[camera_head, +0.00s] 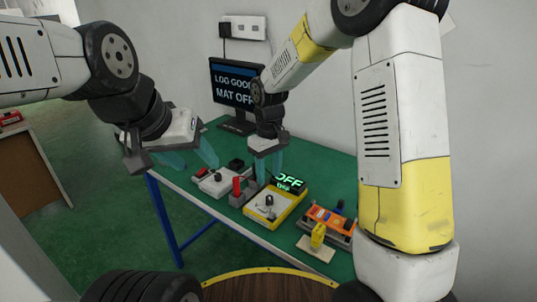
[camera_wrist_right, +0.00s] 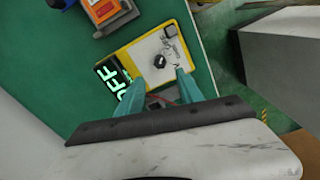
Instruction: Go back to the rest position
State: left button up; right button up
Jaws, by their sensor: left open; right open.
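My left gripper (camera_head: 187,158) is open and empty, held in the air left of the table's near edge. My right gripper (camera_head: 268,165) is open above the table, over the red-handled lever fixture (camera_head: 239,190). In the right wrist view its teal fingers (camera_wrist_right: 158,95) are apart, with nothing clearly between them but part of a dark fixture below. A yellow-edged fixture (camera_head: 273,210) with a white plate and dark knob stands just in front of the right gripper. Its display reads OFF in green (camera_head: 289,183); it also shows in the right wrist view (camera_wrist_right: 112,76).
A green table (camera_head: 210,207) with blue legs carries the fixtures. A white box (camera_head: 215,183), an orange device (camera_head: 327,222) and a yellow switch (camera_head: 318,235) stand on it. A monitor (camera_head: 235,85) stands at the back by the wall. Open floor lies left of the table.

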jog(key=s+d+r+m+t+y, duration=0.1)
jog(key=s+d+r+m, duration=0.1)
jog(key=s+d+r, duration=0.3)
jog(key=s+d+r+m+t, duration=0.1)
jog(key=s+d+r, duration=0.15)
jog(key=r, duration=0.45)
jog(key=s+d+r+m+t, duration=0.2)
jog(key=s+d, duration=0.1)
jog(key=s, duration=0.3)
jog(key=s+d+r+m+t+y, duration=0.1)
jog(key=s+d+r+m+t, duration=0.1)
jog(key=s, duration=0.4)
jog(key=shift+s+d+r, duration=0.3)
jog(key=shift+d+r, duration=0.45)
jog(key=shift+d, duration=0.1)
